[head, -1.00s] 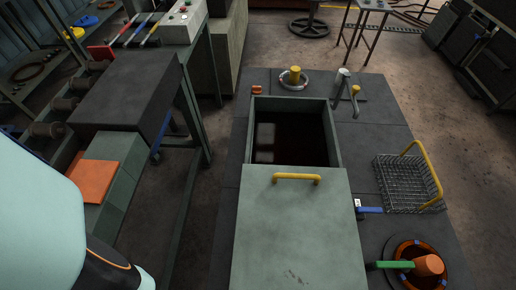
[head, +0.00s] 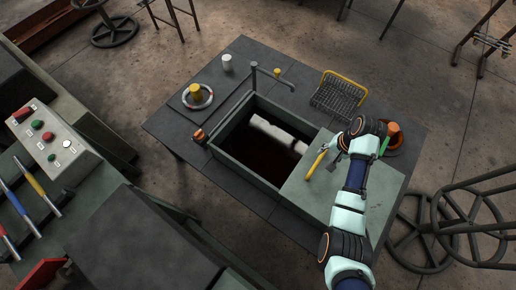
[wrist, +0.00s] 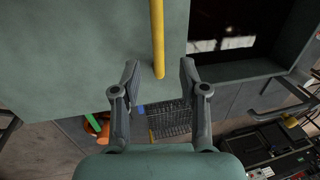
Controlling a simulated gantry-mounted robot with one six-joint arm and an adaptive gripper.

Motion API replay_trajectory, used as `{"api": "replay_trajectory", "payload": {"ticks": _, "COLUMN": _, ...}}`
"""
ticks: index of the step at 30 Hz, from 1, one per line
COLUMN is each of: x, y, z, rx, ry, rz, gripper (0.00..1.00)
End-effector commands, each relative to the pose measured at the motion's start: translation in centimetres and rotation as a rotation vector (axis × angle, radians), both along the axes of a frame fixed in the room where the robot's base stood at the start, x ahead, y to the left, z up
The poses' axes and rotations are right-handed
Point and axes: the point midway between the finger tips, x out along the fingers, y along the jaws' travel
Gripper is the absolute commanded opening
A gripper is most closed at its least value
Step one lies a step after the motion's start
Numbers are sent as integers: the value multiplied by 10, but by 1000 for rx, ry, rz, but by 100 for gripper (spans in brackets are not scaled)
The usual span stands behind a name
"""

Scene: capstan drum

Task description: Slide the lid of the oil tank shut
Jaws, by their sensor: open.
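The oil tank (head: 233,129) is a grey-green box set in a dark table. Its opening shows dark oil with a pale reflection. The flat grey-green lid (head: 310,190) lies at the tank's right end in the head view, leaving the opening largely uncovered. A yellow bar handle (head: 315,163) stands near the lid's edge beside the opening. My gripper (head: 332,150) is over that edge, close to the handle. In the wrist view, my open gripper (wrist: 159,74) has its fingers on either side of the end of the handle (wrist: 158,35); contact is not clear.
A wire basket (head: 338,97) with a yellow handle stands behind the lid. An orange-topped item (head: 393,131) is beside my wrist. A crank post (head: 254,78) and a yellow knob (head: 196,91) stand beyond the opening. A button console (head: 55,140) is at left.

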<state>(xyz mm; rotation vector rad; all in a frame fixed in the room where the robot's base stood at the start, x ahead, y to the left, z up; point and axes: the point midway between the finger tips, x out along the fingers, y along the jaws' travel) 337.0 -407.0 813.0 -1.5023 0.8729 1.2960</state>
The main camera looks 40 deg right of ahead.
Motion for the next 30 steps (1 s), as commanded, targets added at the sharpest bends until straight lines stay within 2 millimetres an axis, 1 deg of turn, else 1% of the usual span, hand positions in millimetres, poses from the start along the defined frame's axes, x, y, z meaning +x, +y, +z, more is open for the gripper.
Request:
{"api": "replay_trajectory", "payload": {"ticks": 4, "x": -3, "y": -2, "z": -2, "rx": 7, "ry": 3, "rz": -9, "gripper": 43}}
{"api": "replay_trajectory", "payload": {"ticks": 6, "x": -2, "y": -1, "z": -8, "rx": 8, "ry": 4, "rz": -7, "gripper": 43}}
{"api": "replay_trajectory", "payload": {"ticks": 8, "x": 0, "y": 0, "z": -17, "rx": 9, "ry": 4, "rz": -6, "gripper": 43}}
{"api": "replay_trajectory", "payload": {"ticks": 12, "x": 5, "y": 2, "z": -45, "rx": 8, "ry": 5, "rz": -5, "gripper": 43}}
{"api": "replay_trajectory", "payload": {"ticks": 15, "x": 8, "y": 3, "z": -62, "rx": 7, "ry": 4, "rz": -5, "gripper": 43}}
{"api": "replay_trajectory", "payload": {"ticks": 18, "x": 11, "y": 4, "z": -73, "rx": 6, "ry": 3, "rz": -5, "gripper": 43}}
{"api": "replay_trajectory", "payload": {"ticks": 22, "x": 13, "y": 4, "z": -78, "rx": 5, "ry": 3, "rz": -5, "gripper": 43}}
{"api": "replay_trajectory", "payload": {"ticks": 28, "x": 13, "y": 4, "z": -77, "rx": 5, "ry": 3, "rz": -5, "gripper": 43}}
{"api": "replay_trajectory", "payload": {"ticks": 29, "x": 13, "y": 4, "z": -77, "rx": 5, "ry": 3, "rz": -5, "gripper": 40}}
{"api": "replay_trajectory", "payload": {"ticks": 30, "x": 13, "y": 4, "z": -77, "rx": 5, "ry": 3, "rz": -5, "gripper": 33}}
